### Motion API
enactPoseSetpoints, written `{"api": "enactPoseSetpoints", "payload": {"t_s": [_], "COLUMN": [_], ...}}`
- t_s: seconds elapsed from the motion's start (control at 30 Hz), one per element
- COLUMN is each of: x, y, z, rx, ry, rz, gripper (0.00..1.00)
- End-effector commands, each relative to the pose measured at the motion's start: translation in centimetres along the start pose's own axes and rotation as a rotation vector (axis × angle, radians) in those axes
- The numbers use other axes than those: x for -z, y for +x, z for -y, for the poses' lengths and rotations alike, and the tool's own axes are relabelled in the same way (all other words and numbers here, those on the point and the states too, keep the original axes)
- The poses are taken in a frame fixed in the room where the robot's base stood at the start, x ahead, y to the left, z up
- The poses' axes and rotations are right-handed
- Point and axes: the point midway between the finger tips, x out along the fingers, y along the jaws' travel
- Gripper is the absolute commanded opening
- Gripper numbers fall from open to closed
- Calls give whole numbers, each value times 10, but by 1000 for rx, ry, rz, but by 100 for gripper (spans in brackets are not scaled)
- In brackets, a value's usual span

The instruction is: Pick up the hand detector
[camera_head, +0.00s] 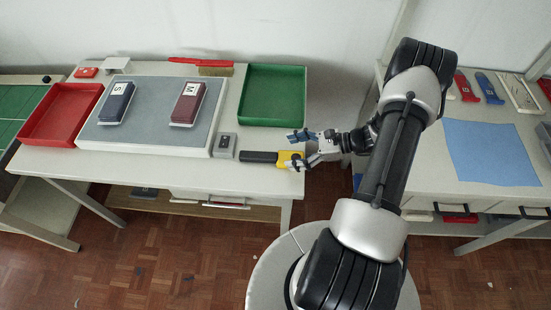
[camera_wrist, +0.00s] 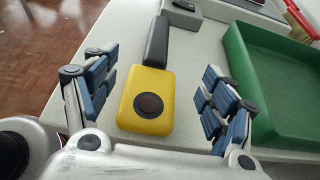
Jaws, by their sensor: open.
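The hand detector is yellow with a round dark button and a black handle. In the wrist view the detector (camera_wrist: 147,100) lies on the table between the two fingers of my gripper (camera_wrist: 158,100), with a gap on each side. Its black handle points away from the gripper. In the head view the detector (camera_head: 287,159) lies near the table's right front edge, handle to the left. My gripper (camera_head: 297,147) is open there, one finger behind the detector; the other finger is hard to make out.
A green tray (camera_head: 272,121) stands behind the detector, close to the right finger in the wrist view. A small grey box (camera_head: 224,145) sits just left of the handle. A grey pad (camera_head: 140,140) with two dark blocks and a red tray (camera_head: 33,132) lie further left.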

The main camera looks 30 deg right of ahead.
Motion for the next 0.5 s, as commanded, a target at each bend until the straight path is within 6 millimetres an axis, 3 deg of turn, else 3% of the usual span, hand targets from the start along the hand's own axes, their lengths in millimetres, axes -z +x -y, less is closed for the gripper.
{"api": "enactPoseSetpoints", "payload": {"t_s": [0.3,0.5], "x": [4,3], "y": [44,49], "z": [-6,-5], "rx": [-3,-1], "ry": [-1,0], "rz": [0,0], "gripper": [77,77]}}
